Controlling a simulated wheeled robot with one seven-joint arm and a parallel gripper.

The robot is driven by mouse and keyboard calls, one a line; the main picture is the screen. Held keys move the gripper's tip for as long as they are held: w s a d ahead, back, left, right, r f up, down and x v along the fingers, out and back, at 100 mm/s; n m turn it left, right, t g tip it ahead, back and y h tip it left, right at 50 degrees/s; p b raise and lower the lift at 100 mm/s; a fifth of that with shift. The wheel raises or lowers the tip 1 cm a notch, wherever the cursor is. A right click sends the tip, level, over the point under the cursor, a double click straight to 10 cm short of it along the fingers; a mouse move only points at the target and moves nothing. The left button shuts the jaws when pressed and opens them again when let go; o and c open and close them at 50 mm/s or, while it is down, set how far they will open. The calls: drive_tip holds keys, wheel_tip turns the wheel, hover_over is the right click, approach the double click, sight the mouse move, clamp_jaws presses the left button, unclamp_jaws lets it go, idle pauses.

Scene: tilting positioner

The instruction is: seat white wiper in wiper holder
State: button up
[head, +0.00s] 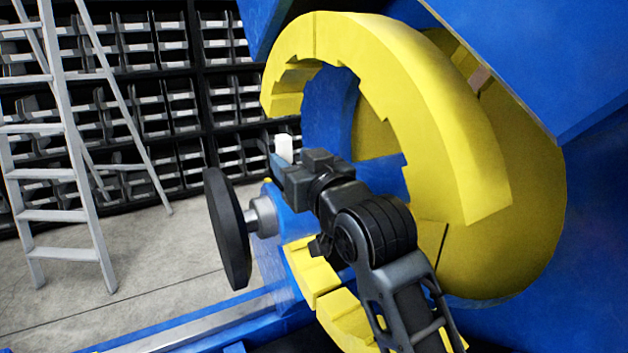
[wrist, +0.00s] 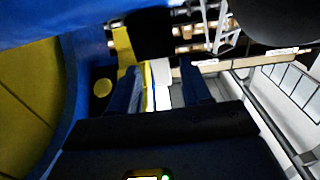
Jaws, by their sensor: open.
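A small white block, which looks like the white wiper (head: 284,147), stands upright just past the end of my arm in the head view. In the wrist view the white wiper (wrist: 161,75) shows between the two fingers of my gripper (wrist: 163,84). The fingers are open, with a dark gap at the right finger; I cannot tell whether either touches it. In the head view my gripper (head: 279,158) is at the left of the yellow ring, its tips partly hidden. I cannot make out the wiper holder clearly.
A large yellow ring (head: 440,110) on the blue machine (head: 590,200) arches close around my arm. A black disc (head: 228,228) stands left of my gripper. A ladder (head: 60,150) and bin shelves (head: 150,90) are behind.

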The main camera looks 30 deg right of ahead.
drive_tip(key=s+b, duration=0.1)
drive_tip(key=s, duration=0.8)
drive_tip(key=shift+s, duration=0.15)
drive_tip(key=s+f+g, duration=0.2)
drive_tip(key=s+f, duration=1.5)
drive_tip(key=f, duration=0.1)
drive_tip(key=s+f+g, duration=0.1)
drive_tip(key=s+f, duration=0.1)
drive_tip(key=s, duration=1.9)
